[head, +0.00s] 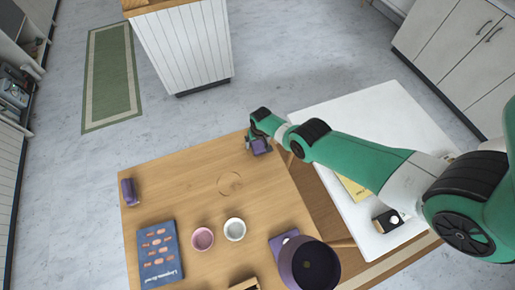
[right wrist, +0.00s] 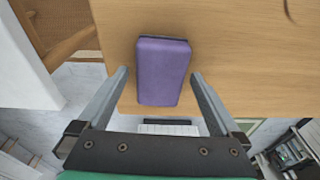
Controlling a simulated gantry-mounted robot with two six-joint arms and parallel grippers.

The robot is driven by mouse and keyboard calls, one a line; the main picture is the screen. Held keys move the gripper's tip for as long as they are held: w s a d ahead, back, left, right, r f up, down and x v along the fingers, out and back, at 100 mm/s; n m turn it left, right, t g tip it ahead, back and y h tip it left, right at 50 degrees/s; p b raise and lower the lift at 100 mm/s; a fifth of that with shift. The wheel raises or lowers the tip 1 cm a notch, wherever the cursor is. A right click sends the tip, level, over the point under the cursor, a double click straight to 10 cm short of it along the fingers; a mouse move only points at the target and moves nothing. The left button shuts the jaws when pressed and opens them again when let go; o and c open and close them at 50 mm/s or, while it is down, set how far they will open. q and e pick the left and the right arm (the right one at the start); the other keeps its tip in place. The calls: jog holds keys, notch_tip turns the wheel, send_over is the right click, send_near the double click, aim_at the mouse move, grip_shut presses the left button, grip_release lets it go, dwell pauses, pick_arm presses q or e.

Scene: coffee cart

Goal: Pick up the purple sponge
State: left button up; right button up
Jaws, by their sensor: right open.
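The purple sponge (head: 261,147) lies near the far right corner of the wooden table, under my right gripper (head: 255,143). In the right wrist view the sponge (right wrist: 162,72) is a purple block with a dark strip along its top end. My right gripper (right wrist: 160,76) is open, with one finger on each side of the sponge and a visible gap on both sides. The fingers appear apart from it; their exact height above the table cannot be told. My left gripper is not in view.
A small purple object (head: 129,191) stands at the table's left edge. A blue book (head: 160,252), a pink cup (head: 203,239), a white cup (head: 235,229) and a dark purple pot (head: 309,265) are nearer. A white table (head: 375,110) adjoins at right. The middle wood is clear.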

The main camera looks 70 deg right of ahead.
aim_at(257, 142)
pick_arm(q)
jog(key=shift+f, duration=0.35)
pick_arm(e)
jog(key=shift+f, duration=0.3)
jog(key=c, duration=1.3)
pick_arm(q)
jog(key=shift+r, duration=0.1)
pick_arm(e)
jog(key=shift+r+p, duration=0.65)
jog(key=shift+p, duration=0.1)
notch_tip(257, 142, up, 3)
jog(key=p, duration=0.2)
jog(key=shift+p, duration=0.4)
pick_arm(q)
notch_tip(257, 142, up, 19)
jog(key=p, duration=1.4)
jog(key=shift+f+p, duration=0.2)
jog(key=shift+p, duration=0.15)
pick_arm(e)
jog(key=a+r, duration=0.8)
jog(key=a, duration=0.6)
jog(key=shift+s+r, duration=0.3)
jog(key=shift+s, duration=0.05)
